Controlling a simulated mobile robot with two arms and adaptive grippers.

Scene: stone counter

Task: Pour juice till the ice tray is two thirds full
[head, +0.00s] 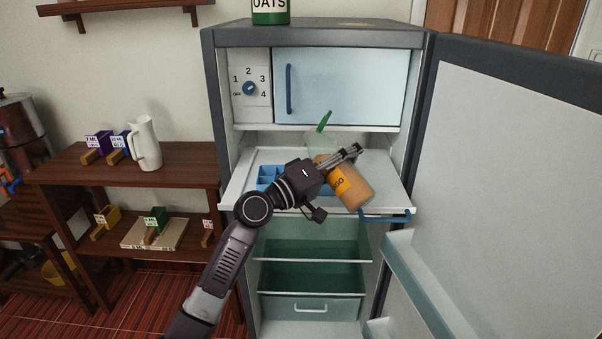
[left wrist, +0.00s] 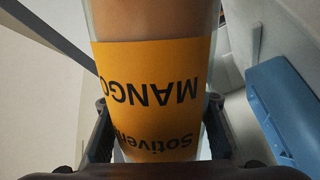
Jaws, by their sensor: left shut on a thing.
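My left gripper (head: 334,163) is shut on a juice bottle (head: 347,185) with an orange label, above the pulled-out white fridge shelf. In the head view the bottle is tilted. In the left wrist view the bottle (left wrist: 153,85) fills the middle between the two fingers (left wrist: 157,138), and its label reads MANGO upside down. The blue ice tray (head: 266,174) sits on the shelf, partly hidden behind my gripper and arm. I cannot tell how much juice is in it. My right gripper is not in view.
The fridge door (head: 520,180) stands open at the right. A pale container with a green stick (head: 324,122) stands behind the bottle. Lower drawers (head: 310,306) are below the shelf (head: 240,190). A wooden rack (head: 185,178) with a white jug (head: 146,144) stands at left.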

